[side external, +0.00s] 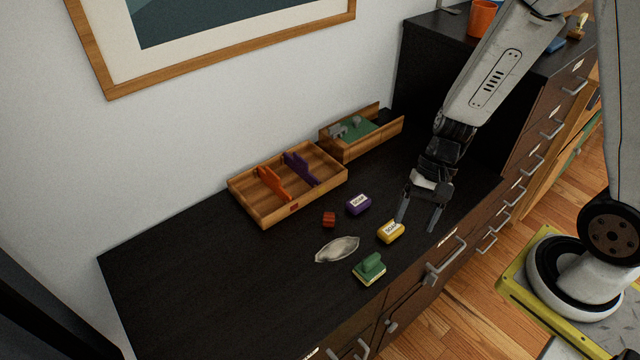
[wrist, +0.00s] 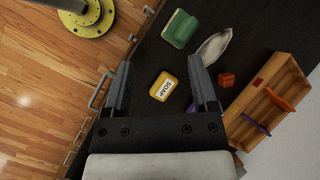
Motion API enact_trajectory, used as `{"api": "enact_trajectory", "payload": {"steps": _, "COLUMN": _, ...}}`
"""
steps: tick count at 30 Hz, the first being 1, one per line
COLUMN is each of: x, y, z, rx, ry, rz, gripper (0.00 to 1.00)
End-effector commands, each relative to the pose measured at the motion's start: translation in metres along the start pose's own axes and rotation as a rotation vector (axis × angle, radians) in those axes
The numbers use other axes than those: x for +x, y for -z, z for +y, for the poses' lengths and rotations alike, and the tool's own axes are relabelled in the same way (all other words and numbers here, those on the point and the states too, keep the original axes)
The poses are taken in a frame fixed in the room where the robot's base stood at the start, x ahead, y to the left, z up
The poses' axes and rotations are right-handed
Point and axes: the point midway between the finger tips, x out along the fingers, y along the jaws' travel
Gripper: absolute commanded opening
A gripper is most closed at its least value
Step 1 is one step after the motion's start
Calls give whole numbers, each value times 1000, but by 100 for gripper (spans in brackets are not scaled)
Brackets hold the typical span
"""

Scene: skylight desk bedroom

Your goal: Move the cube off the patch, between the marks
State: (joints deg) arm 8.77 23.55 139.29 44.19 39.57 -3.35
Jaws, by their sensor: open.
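A small red-brown cube (side external: 329,219) sits on the black desktop in front of the wooden tray; it also shows in the wrist view (wrist: 226,79). I cannot make out any marks on the desktop. My gripper (side external: 417,224) is open and empty, right of the cube, near the yellow soap (side external: 390,232). In the wrist view the soap (wrist: 162,86) shows between the fingers (wrist: 160,63).
A purple soap (side external: 358,204) lies right of the cube. The desktop's left side is clear.

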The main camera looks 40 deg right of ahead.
Motion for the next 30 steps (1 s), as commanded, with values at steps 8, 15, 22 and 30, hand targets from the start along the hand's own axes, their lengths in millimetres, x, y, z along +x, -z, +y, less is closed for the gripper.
{"api": "enact_trajectory", "payload": {"steps": 8, "x": -37, "y": 6, "z": 6, "rx": -396, "ry": -180, "rz": 259, "gripper": 75}}
{"api": "enact_trajectory", "payload": {"steps": 15, "x": -68, "y": 12, "z": -3, "rx": -694, "ry": -281, "rz": 462, "gripper": 75}}
{"api": "enact_trajectory", "payload": {"steps": 22, "x": -82, "y": 13, "z": -10, "rx": -818, "ry": -316, "rz": 545, "gripper": 75}}
{"api": "enact_trajectory", "payload": {"steps": 30, "x": -82, "y": 14, "z": -10, "rx": -826, "ry": -319, "rz": 550, "gripper": 82}}
